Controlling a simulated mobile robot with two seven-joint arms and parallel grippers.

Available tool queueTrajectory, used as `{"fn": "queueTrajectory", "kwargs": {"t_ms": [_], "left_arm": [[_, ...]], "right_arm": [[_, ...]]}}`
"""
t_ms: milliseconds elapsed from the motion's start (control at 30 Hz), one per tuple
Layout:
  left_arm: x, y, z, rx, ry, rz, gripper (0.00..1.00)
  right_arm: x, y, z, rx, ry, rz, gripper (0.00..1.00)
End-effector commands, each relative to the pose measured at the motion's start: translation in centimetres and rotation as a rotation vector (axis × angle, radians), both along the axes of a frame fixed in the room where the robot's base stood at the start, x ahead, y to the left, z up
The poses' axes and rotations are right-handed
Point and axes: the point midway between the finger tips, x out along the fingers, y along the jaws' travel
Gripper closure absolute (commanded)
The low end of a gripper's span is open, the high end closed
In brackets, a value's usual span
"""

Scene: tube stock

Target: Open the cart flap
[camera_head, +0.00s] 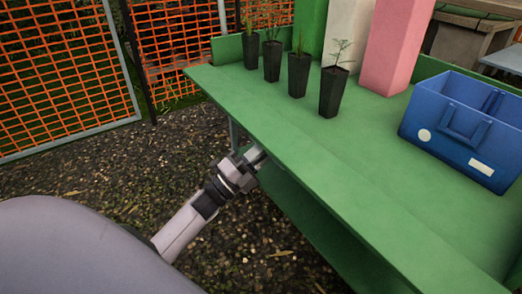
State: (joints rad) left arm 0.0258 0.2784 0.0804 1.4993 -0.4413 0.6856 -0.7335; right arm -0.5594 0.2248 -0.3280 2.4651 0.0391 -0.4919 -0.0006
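The green cart (390,165) stands on the right, with a flat top and a lower green panel (310,225) below its near edge. A seam runs along the top, setting off a long front strip (300,150); I cannot tell for certain whether this strip is the flap. My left gripper (258,157) is at the near edge of the cart, toward its left end. Its fingertips are small and partly hidden at the edge, so I cannot tell whether they touch or grip it. My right gripper is not in view.
Several black pots with seedlings (298,75) stand along the cart top. A blue crate (455,135) sits at the right, and pink (397,45), white and green blocks stand behind. Orange mesh fencing (60,70) is at the back left. Open gravel (150,165) lies left of the cart.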

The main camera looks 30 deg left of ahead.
Motion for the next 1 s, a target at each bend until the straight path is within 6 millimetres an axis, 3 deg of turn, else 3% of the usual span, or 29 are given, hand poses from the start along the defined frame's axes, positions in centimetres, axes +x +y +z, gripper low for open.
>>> {"fn": "queueTrajectory", "kwargs": {"t_ms": [33, 433, 467, 500, 767, 1000], "left_arm": [[0.2, 0.0, 0.8, -0.002, -0.020, 0.001, 1.00], [0.2, -0.1, 0.9, -0.004, -0.025, 0.000, 1.00], [0.2, -0.1, 0.9, -0.004, -0.025, 0.000, 0.73], [0.2, -0.1, 0.9, -0.004, -0.025, 0.000, 0.70], [-0.1, 0.0, 0.6, -0.003, -0.021, -0.001, 0.70], [-2.8, 1.2, -1.2, -0.004, -0.015, 0.001, 0.70]], "right_arm": [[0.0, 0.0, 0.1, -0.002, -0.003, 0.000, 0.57], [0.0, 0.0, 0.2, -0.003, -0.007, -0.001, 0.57], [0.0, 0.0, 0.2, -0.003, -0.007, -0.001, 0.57], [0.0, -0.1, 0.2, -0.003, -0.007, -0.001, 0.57], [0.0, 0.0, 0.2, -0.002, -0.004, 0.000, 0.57], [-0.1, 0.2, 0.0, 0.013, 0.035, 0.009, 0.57]]}}
